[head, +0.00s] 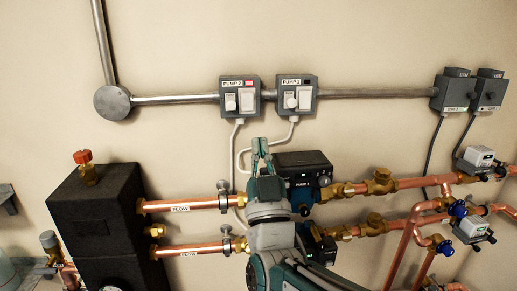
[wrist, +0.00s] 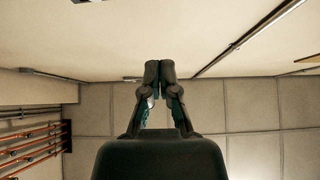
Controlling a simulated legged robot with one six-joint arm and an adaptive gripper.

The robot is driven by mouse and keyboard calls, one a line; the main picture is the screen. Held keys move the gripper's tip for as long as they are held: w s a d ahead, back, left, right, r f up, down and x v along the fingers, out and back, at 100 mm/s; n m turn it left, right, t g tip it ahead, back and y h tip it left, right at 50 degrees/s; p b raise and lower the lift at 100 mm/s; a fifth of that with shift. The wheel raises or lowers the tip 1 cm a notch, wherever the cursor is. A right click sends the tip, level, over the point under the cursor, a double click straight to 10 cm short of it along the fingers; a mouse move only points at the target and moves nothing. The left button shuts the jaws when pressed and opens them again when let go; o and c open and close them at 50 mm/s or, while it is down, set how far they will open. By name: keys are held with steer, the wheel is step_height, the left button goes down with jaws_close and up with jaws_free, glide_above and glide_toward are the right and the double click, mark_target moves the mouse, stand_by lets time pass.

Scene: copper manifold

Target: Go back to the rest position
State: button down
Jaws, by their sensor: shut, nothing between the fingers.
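My gripper (head: 261,147) points up in the head view, in front of the copper manifold and below the two pump switch boxes. Its fingers are together and hold nothing. In the wrist view my gripper (wrist: 159,66) shows at the centre with its fingertips touching, against the wall and the tiled ceiling. My arm covers part of the pumps behind it. The upper pump (head: 306,166) shows to the right of my gripper, and the lower pump (head: 322,246) is partly hidden by my arm.
The left pump switch (head: 239,96) and right pump switch (head: 296,94) sit on a wall conduit (head: 370,93). A black block (head: 97,220) with a red-capped valve stands at the left. Copper pipes (head: 185,205) run across. Valves and grey actuators (head: 478,157) crowd the right side.

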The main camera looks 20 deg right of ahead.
steer(key=shift+f, duration=0.1)
stand_by(0.3)
step_height(320, 180, down, 7)
steer(key=w+a+n+g+y, duration=0.1)
steer(key=w+n+g+y, duration=0.1)
steer(key=g+y, duration=0.3)
steer(key=s+d+f+g+h, duration=0.1)
steer(key=s+d+f+g, duration=0.1)
steer(key=s+f+g, duration=1.2)
steer(key=shift+s+f+g, duration=0.3)
steer(key=shift+s+f, duration=0.45)
steer(key=shift+s, duration=0.3)
